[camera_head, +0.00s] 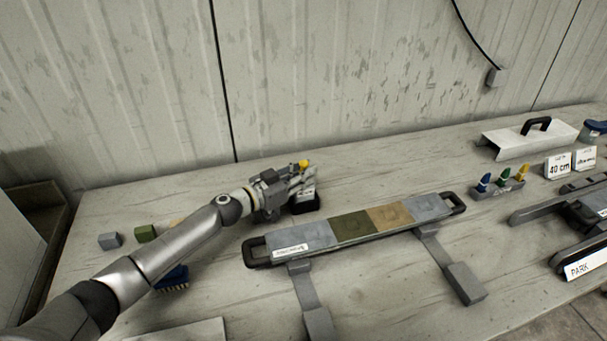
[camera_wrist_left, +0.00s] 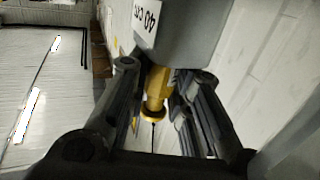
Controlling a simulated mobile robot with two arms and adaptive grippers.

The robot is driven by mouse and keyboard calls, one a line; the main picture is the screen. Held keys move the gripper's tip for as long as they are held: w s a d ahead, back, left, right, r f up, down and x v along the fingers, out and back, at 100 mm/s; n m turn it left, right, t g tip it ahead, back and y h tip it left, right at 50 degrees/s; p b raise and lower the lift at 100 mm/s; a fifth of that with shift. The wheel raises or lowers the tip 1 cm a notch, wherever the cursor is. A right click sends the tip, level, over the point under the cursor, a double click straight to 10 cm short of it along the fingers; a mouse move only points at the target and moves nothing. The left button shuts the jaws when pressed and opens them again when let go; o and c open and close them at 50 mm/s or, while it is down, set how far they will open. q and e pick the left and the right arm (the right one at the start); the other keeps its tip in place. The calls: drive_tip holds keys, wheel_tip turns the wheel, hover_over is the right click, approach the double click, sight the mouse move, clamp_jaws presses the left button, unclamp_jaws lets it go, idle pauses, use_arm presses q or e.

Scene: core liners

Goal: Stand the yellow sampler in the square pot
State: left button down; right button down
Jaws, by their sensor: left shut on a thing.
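My left gripper (camera_head: 282,185) is at the back left of the table. It is shut on the yellow sampler (camera_wrist_left: 157,90), which lies between its fingers in the left wrist view. The sampler's yellow end (camera_head: 304,163) shows just past the fingers in the head view. A dark square pot (camera_head: 304,204) stands right at the gripper, partly hidden by it. A grey block-like surface with a "40 cm" label (camera_wrist_left: 150,18) is close beyond the fingers in the wrist view. I cannot tell whether the sampler's lower end is inside the pot. My right gripper is not in view.
A long core tray (camera_head: 262,253) with handles lies in front of the pot. Grey (camera_head: 110,241) and green (camera_head: 146,233) blocks and a blue brush (camera_head: 173,279) lie near my left arm. A small rack (camera_head: 502,190) with coloured pieces and a white handled cover (camera_head: 528,141) stand to the right.

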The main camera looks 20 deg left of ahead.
use_arm(q)
drive_tip(key=shift+f, duration=0.1)
drive_tip(key=c, duration=1.3)
unclamp_jaws()
drive_tip(key=shift+r, duration=0.3)
drive_tip(key=shift+b+v, duration=1.8)
drive_tip(key=shift+v, duration=4.25)
